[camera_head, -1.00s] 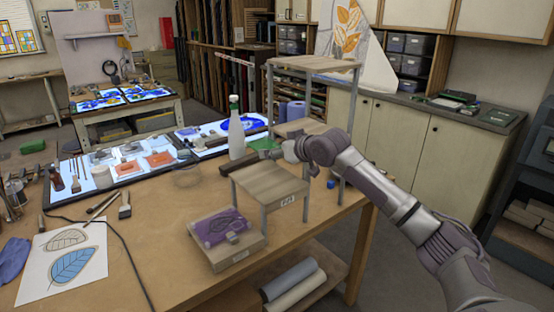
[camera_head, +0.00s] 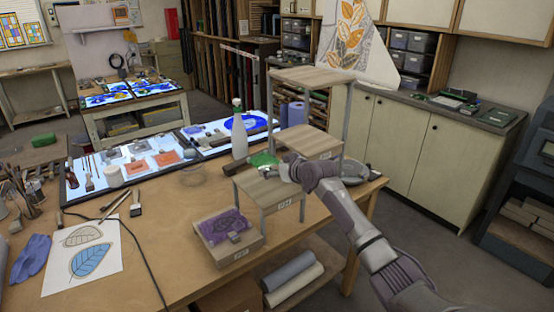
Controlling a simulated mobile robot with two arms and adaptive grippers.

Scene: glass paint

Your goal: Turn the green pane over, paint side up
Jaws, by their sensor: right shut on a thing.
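The green pane (camera_head: 264,159) shows as a small bright green patch at the left of my right gripper, above the back left part of the low wooden step marked as part of a stand. My right gripper (camera_head: 270,171) is shut on the green pane near its edge. The fingers are small and partly hidden by the wrist. Which face of the pane is up, and whether it touches the step, I cannot tell. My left gripper is out of view.
A box with a purple pane (camera_head: 222,227) sits in front. Light panels (camera_head: 127,165) with tools lie left.

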